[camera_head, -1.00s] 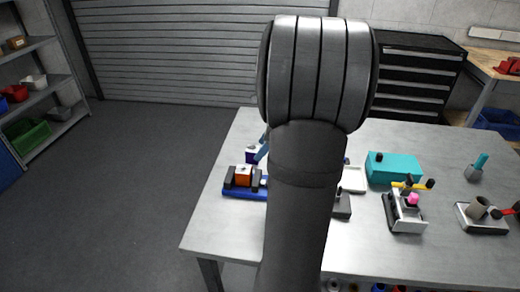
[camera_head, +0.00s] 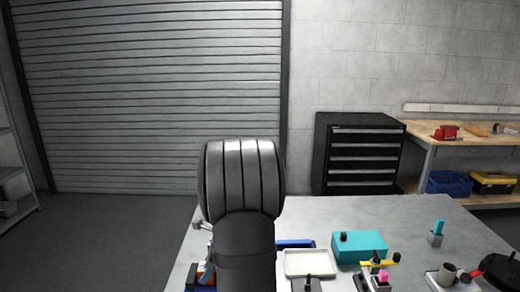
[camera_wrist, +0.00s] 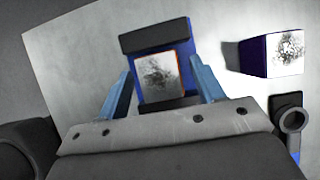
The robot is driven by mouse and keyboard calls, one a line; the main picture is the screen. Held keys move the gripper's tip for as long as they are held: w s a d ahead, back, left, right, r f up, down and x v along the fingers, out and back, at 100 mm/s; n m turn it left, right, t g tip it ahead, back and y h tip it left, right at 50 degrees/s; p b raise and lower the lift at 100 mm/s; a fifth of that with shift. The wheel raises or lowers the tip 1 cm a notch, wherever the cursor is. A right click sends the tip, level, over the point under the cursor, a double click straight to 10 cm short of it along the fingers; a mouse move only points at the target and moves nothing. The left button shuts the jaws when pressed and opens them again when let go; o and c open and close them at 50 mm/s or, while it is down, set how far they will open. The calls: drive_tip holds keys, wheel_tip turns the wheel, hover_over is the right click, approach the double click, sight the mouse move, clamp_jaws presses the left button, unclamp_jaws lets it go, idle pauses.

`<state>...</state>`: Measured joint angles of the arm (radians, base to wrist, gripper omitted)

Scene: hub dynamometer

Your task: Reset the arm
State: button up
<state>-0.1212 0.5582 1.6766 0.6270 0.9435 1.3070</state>
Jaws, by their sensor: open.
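My gripper (camera_wrist: 160,68) is open in the wrist view, its two blue fingers apart on either side of an orange block (camera_wrist: 160,77) with a pale, dark-smudged top face. The block sits in a blue fixture (camera_wrist: 173,29) with dark clamp pieces. I cannot tell how high the fingers are above it or whether they touch it. In the head view my arm hides most of the gripper and fixture; only a bit of the blue fixture (camera_head: 203,287) shows at the lower left of the table.
A purple block (camera_wrist: 253,55) with a smudged white face stands right of the fixture in the wrist view. On the table (camera_head: 340,212) are a white tray (camera_head: 309,262), a teal box (camera_head: 360,246), a yellow-handled clamp (camera_head: 379,263) and a teal peg in a holder (camera_head: 436,233).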

drive_tip(key=shift+r, duration=2)
